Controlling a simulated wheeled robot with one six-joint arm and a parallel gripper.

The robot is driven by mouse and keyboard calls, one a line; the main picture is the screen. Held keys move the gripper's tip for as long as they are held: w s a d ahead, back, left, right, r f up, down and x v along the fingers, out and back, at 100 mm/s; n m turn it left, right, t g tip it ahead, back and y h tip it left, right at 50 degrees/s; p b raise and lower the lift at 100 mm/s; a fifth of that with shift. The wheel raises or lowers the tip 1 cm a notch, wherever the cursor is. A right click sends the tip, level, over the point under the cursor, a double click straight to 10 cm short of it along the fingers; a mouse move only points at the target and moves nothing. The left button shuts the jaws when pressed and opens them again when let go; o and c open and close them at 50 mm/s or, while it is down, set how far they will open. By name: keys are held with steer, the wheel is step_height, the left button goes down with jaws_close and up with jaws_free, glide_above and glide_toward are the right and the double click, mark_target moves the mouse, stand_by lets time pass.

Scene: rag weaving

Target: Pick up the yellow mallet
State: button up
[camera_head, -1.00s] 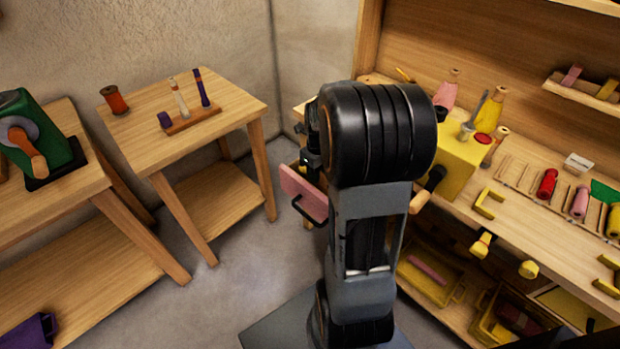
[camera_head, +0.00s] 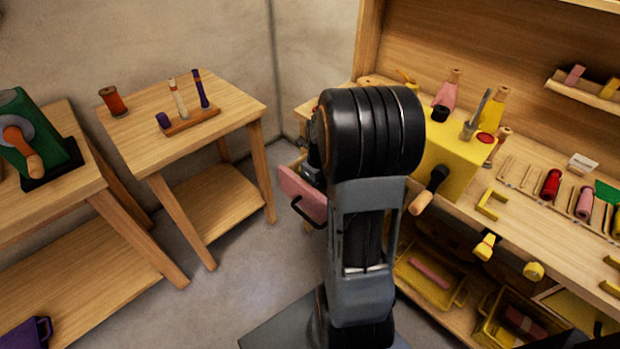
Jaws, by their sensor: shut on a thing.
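I cannot make out the yellow mallet for certain in the head view. A small yellow piece (camera_head: 405,77) lies at the back of the right workbench, just above my arm, too small to identify. My arm stands in the middle of the view, and its large black joint covers part of the bench's left end. My gripper's fingers are hidden behind the arm, so neither they nor anything between them shows.
The right workbench (camera_head: 560,238) carries a yellow box (camera_head: 449,163) with a wooden-handled crank (camera_head: 422,201), and several spools. A pink panel with a black handle (camera_head: 301,192) sticks out left of my arm. A small table (camera_head: 145,140) stands left; open floor lies between.

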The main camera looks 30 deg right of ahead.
jaws_close()
step_height(320, 180, up, 10)
steer(key=p, duration=0.2)
steer(key=shift+p, duration=0.35)
steer(key=shift+o, duration=1.5)
jaws_free()
jaws_close()
